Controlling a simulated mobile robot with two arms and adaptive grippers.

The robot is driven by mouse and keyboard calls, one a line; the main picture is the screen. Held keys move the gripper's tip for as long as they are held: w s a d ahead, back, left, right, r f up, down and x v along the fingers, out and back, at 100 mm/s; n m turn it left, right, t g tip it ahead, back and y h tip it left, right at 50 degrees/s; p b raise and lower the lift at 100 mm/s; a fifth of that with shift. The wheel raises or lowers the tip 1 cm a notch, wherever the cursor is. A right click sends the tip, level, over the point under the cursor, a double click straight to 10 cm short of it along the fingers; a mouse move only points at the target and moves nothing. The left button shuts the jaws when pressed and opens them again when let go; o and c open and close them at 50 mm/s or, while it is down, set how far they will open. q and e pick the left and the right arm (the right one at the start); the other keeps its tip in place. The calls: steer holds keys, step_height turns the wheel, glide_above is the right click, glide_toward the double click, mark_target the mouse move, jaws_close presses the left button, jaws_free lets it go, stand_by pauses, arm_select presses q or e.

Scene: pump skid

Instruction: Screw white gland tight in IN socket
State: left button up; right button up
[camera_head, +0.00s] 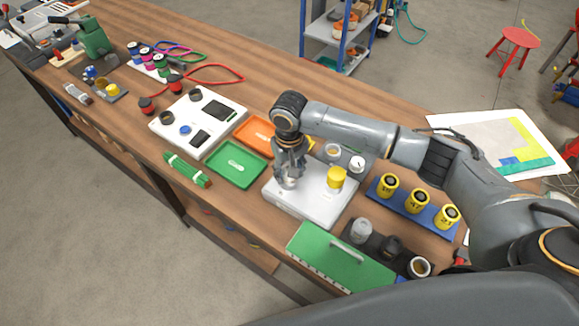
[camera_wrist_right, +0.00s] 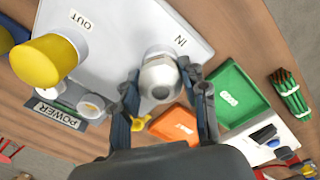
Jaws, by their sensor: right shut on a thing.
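The white gland (camera_wrist_right: 160,76) sits upright at the IN label on the white box (camera_wrist_right: 110,35). My right gripper (camera_wrist_right: 160,88) is shut on it, with one finger on each side. In the head view, my right gripper (camera_head: 289,178) points down over the near left part of the white box (camera_head: 300,208). The gland is mostly hidden there by the fingers. The socket under the gland is hidden, so I cannot tell how deep it sits. A yellow gland (camera_head: 337,178) stands at the OUT label and also shows in the wrist view (camera_wrist_right: 45,61). My left gripper is not in view.
Left of the box are a green tray (camera_head: 238,165) and an orange tray (camera_head: 257,135). A blue rack (camera_head: 400,204) with yellow numbered cylinders stands right. A green case (camera_head: 340,258) and a dark holder (camera_head: 378,243) are at the near side.

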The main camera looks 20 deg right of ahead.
steer(key=shift+r+m+p, duration=0.15)
steer(key=shift+m+p, duration=1.95)
steer(key=shift+p, duration=0.7)
steer(key=shift+m, duration=0.3)
steer(key=o, duration=1.2)
